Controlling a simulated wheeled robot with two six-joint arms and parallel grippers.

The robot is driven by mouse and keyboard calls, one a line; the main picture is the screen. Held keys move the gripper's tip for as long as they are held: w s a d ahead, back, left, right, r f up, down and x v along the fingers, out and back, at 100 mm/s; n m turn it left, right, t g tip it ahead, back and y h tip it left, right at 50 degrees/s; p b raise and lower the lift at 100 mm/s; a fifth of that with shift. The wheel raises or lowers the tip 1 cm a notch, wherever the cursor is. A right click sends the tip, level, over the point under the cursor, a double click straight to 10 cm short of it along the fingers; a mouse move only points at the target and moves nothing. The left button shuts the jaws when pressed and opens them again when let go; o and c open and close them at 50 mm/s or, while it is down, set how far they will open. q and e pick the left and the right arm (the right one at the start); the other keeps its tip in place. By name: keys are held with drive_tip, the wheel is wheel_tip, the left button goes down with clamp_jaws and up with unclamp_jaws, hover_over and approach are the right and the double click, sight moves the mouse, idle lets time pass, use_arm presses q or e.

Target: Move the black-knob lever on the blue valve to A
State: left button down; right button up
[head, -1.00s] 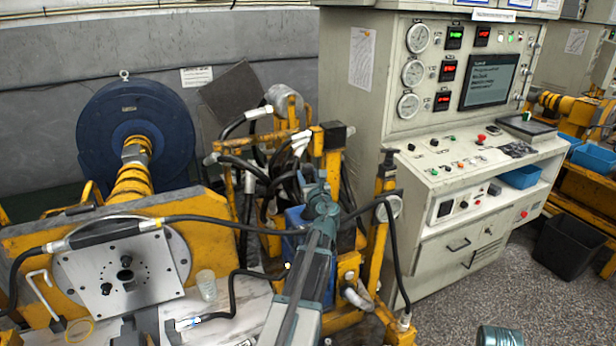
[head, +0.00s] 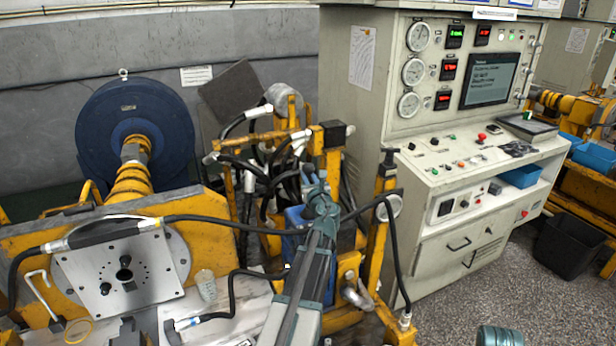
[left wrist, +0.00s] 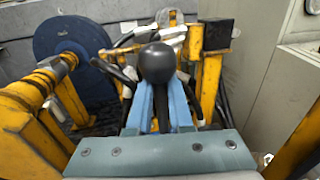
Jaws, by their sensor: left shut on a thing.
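The black knob (left wrist: 157,62) of the lever shows large in the left wrist view, just beyond and above the fingertips of my left gripper (left wrist: 160,90). The gripper's two blue-grey fingers are shut on the lever, close below the knob. In the head view my left gripper (head: 322,192) reaches up among hoses and yellow frame parts, and it hides the lever there. Part of the blue valve (head: 296,217) shows to the left of and behind my arm. The A mark cannot be made out.
Black hoses (head: 288,180) and a yellow frame (head: 372,240) stand close around my gripper. A cream control console (head: 450,200) is to the right. A steel plate (head: 150,265) on a yellow stand and a clear cup (head: 206,284) are at the left.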

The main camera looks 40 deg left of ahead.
use_arm(q)
drive_tip(key=shift+w+a+r, duration=0.15)
drive_tip(key=shift+a+r, duration=0.05)
use_arm(e)
drive_tip(key=shift+r, duration=0.15)
idle(0.4)
use_arm(q)
drive_tip(key=s+a+f+n+y+b, duration=0.1)
drive_tip(key=s+a+n+b, duration=0.2)
drive_tip(key=s+n, duration=0.2)
drive_tip(key=shift+s+f, duration=0.2)
drive_tip(key=shift+s, duration=0.4)
use_arm(e)
drive_tip(key=shift+d+f, duration=0.1)
drive_tip(key=shift+f, duration=1.65)
use_arm(q)
drive_tip(key=c, duration=0.8)
unclamp_jaws()
drive_tip(key=shift+s, duration=0.1)
drive_tip(key=shift+c, duration=0.2)
drive_tip(key=shift+s, duration=0.1)
drive_tip(key=shift+d, duration=0.2)
use_arm(e)
drive_tip(key=shift+s, duration=0.1)
